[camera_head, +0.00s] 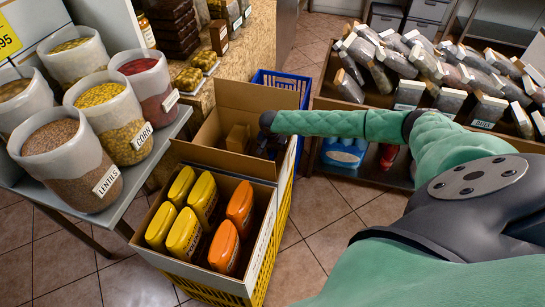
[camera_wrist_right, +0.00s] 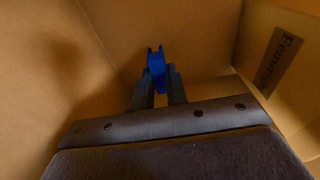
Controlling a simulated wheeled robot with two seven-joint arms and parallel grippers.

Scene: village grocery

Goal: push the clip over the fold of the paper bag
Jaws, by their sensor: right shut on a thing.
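My right gripper (camera_head: 270,143) reaches down into an open cardboard box (camera_head: 247,97), at the end of the green-sleeved arm. In the right wrist view my right gripper (camera_wrist_right: 159,78) is shut on a small blue clip (camera_wrist_right: 156,59), which sticks out beyond the fingertips. The clip cannot be made out in the head view. A small brown block-like shape (camera_head: 237,137) stands in the box, left of the gripper. I cannot tell whether it is the paper bag, and no fold shows clearly. My left gripper is out of view.
Brown walls surround the gripper in the wrist view, with a dark printed label (camera_wrist_right: 279,61) at right. In front, a yellow crate (camera_head: 215,287) holds yellow and orange packs. Tubs of lentils and corn (camera_head: 112,115) stand left. A low shelf of bags (camera_head: 395,60) stands behind right.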

